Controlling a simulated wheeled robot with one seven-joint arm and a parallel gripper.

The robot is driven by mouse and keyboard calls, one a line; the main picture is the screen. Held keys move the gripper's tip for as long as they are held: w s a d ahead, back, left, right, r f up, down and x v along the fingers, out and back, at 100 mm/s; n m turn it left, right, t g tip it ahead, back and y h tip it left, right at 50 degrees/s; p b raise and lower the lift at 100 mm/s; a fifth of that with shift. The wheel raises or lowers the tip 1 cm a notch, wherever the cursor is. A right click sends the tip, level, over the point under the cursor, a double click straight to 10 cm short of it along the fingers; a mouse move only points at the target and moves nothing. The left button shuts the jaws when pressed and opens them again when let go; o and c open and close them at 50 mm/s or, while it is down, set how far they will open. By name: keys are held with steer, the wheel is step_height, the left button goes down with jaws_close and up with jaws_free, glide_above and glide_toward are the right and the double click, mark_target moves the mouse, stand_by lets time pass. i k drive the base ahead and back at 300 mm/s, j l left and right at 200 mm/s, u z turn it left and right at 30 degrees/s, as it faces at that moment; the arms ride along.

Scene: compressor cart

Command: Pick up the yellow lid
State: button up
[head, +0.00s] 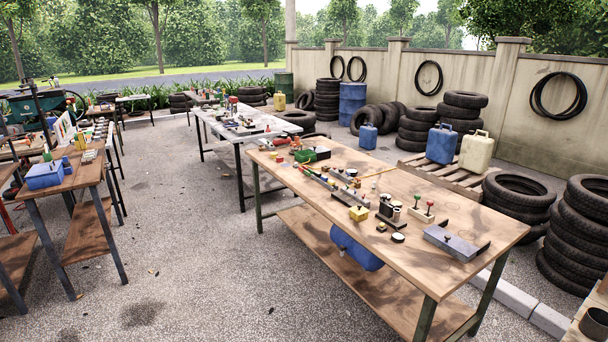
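Several small yellow things show, and I cannot tell for sure which is the yellow lid. My gripper is not in view.
A blue container (356,247) sits on the lower shelf. Tyre stacks (569,240) stand at right. The paved floor (190,250) between benches is open.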

mark_target(358, 210)
steer(key=i, duration=0.65)
steer(key=i+u, duration=0.15)
steer(key=i, duration=0.5)
steer(key=i+l, duration=0.15)
steer(key=i, duration=0.5)
steer(key=i+l+u, duration=0.15)
steer(key=i, duration=0.5)
